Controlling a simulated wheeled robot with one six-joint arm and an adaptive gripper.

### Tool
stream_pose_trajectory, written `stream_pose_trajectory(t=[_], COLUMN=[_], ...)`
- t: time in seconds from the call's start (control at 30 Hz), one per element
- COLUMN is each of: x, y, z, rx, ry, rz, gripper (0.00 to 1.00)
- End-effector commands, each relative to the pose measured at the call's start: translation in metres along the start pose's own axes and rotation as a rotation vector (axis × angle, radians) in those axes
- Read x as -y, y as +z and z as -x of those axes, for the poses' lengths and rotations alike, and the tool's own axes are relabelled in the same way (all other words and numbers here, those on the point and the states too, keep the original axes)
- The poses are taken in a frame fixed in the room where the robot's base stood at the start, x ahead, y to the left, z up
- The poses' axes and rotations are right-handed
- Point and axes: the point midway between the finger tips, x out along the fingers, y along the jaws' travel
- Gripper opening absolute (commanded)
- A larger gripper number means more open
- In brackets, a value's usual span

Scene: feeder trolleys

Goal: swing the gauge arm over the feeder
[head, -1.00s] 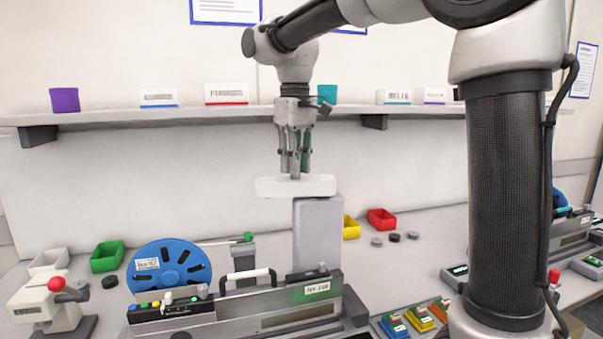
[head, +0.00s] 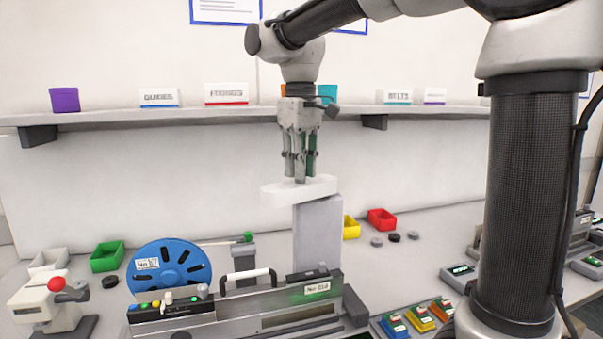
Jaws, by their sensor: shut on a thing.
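The feeder (head: 240,317) stands on the bench at the front, with a blue reel (head: 150,280), a carry handle and a row of coloured buttons. A grey post (head: 318,238) rises behind it. The white gauge arm (head: 275,193) lies across the top of the post and sticks out to its left, its left end angled toward me. My gripper (head: 299,180) points down above the white arm, its fingers closed on a part of it. The gripped part is hidden between the fingers.
A shelf (head: 190,115) with labelled boxes runs along the wall behind my arm. Green (head: 107,257), yellow (head: 351,228) and red (head: 382,219) bins stand on the bench. A white device with a red knob (head: 57,284) is at left, coloured button boxes (head: 419,318) at front right.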

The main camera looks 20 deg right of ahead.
Motion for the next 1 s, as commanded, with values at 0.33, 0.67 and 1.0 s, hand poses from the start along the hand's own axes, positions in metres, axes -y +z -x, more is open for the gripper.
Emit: stream_pose_trajectory(t=[0.33,0.67,1.0], x=[0.001,0.0,-0.003], y=[0.015,0.025,0.034], z=[0.0,0.0,0.0], rx=[0.001,0.001,0.001], ry=[0.0,0.001,0.001], rz=[0.0,0.0,-0.001], gripper=[0.08,0.07,0.08])
